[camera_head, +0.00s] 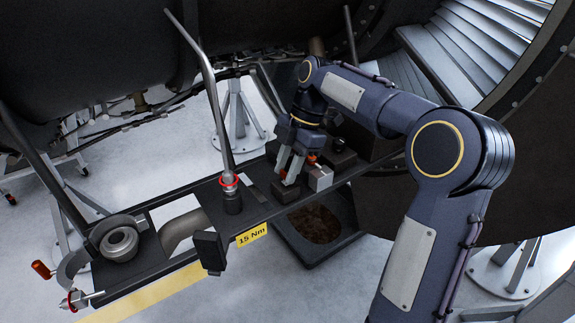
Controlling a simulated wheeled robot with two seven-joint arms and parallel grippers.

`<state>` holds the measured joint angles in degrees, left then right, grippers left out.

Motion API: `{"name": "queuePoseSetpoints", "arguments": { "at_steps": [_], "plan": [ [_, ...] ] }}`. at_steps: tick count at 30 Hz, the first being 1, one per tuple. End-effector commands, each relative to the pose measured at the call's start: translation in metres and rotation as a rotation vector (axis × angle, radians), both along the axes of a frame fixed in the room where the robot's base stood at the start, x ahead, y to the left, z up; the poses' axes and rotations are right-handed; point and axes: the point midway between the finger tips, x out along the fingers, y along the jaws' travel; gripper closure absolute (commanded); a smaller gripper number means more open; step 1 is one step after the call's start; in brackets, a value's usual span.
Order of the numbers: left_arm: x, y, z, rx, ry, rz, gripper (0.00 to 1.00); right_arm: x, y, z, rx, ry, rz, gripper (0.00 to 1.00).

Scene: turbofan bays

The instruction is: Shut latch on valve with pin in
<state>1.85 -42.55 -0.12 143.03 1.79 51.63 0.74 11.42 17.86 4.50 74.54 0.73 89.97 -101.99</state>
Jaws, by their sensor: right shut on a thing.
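My right gripper (287,175) reaches down from the right arm to the dark tray, at the cluster of small blocks. Its fingers are shut on a small part with a bit of red showing between them. The fingers hide most of that part, so I cannot tell whether it is the latch. A light grey block (320,178) is just right of the fingers, and a dark block (285,191) is beneath them. An orange-red piece (312,158) shows behind the fingers. I cannot make out the valve or the pin for certain. My left gripper is out of view.
A long grey bar (209,90) rises from a dark socket with a red ring (230,181). A dark bin (315,222) stands below. The engine cowl (90,50) overhangs the back.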

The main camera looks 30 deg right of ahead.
Motion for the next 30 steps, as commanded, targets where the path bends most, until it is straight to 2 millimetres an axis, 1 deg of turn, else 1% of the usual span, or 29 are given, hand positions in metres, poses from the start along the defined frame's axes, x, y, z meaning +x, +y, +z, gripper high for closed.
{"name": "queuePoseSetpoints", "arguments": {
  "at_steps": [10, 11, 15, 22, 25, 28, 30],
  "plan": [
    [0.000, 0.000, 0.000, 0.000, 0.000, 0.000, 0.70, 0.001, 0.000, 0.001, -0.001, -0.005, 0.003, 0.94],
    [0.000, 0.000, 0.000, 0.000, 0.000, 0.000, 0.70, 0.001, 0.000, 0.001, 0.000, -0.006, 0.003, 0.67],
    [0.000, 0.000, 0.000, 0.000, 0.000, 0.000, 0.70, 0.000, 0.000, 0.001, -0.001, -0.003, 0.003, 0.49],
    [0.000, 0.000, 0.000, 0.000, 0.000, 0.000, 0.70, 0.000, 0.000, 0.000, -0.001, -0.002, 0.002, 0.49],
    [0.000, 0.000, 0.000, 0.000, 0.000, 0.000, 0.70, 0.001, -0.001, 0.003, -0.001, -0.002, 0.001, 0.49],
    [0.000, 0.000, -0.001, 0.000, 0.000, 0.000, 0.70, 0.002, -0.006, 0.014, -0.001, -0.005, 0.001, 0.49],
    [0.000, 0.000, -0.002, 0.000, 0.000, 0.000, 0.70, 0.002, -0.010, 0.025, -0.001, -0.005, 0.001, 0.49]
  ]
}}
